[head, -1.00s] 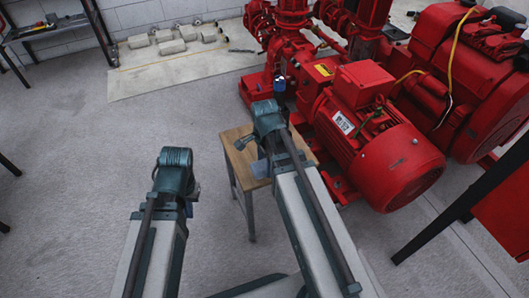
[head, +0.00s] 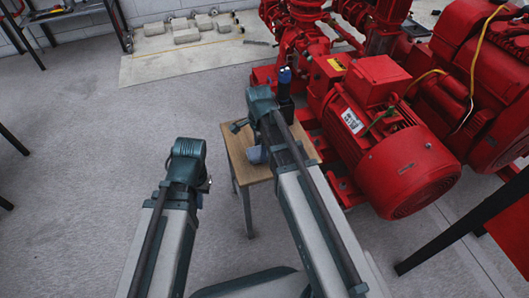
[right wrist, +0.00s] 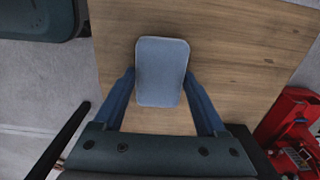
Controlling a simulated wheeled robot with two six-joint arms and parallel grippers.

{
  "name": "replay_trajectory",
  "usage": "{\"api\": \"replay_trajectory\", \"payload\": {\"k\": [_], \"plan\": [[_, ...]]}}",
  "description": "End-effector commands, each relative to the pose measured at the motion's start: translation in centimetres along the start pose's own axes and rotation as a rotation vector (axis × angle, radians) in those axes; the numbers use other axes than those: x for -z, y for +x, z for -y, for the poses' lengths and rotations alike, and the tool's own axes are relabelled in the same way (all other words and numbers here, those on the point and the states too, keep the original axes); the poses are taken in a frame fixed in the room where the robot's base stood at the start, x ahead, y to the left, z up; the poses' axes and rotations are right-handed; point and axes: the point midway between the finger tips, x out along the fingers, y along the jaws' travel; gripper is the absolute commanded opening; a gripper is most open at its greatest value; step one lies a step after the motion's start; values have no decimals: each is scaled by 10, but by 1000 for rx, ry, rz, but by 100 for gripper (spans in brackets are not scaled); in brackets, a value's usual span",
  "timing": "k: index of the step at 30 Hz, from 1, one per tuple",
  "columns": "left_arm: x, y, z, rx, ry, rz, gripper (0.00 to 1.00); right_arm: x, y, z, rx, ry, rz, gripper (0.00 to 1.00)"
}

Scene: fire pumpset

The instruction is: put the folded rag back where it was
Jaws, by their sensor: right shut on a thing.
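The folded rag (right wrist: 162,72) is a flat blue-grey rectangle with rounded corners, between the two blue fingers of my right gripper (right wrist: 161,78). The gripper is shut on it, over the wooden top of a small table (head: 240,158). Whether the rag touches the wood I cannot tell. In the head view a bit of the rag (head: 255,155) shows left of my right arm, which hides most of the gripper. My left gripper (head: 205,186) is off the table's left side, over the floor; its fingers are mostly hidden by the wrist.
A blue-and-black item (head: 285,80) stands upright at the table's back, close to the red pump. A big red motor (head: 400,150) stands right of the table. Several grey blocks (head: 182,27) lie on a pale mat (head: 150,68) at the back. The floor at left is open.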

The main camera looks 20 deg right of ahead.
Motion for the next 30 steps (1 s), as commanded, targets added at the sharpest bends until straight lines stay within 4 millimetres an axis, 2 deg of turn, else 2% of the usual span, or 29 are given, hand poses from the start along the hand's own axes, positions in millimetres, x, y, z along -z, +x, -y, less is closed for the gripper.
{"api": "replay_trajectory", "payload": {"k": [12, 13, 16, 17, 26, 30], "plan": [[0, 6, -1, 0, 1, 0, 0, -1, 6, 0, 0, 0, 0, 30], [0, 5, 0, 0, 1, 0, 0, -1, 5, 0, 0, 0, 0, 79], [0, 4, 0, 0, 1, 0, 0, -1, 4, 0, 0, 0, 0, 97], [0, 4, 0, 0, 1, 0, 0, -1, 4, 0, 0, 0, 0, 100], [0, 3, 0, 0, 1, 0, 0, -1, 3, 0, 0, 0, 0, 100], [0, -4, 0, 0, 0, 0, 0, -1, -4, 0, 0, 0, 0, 100]]}}
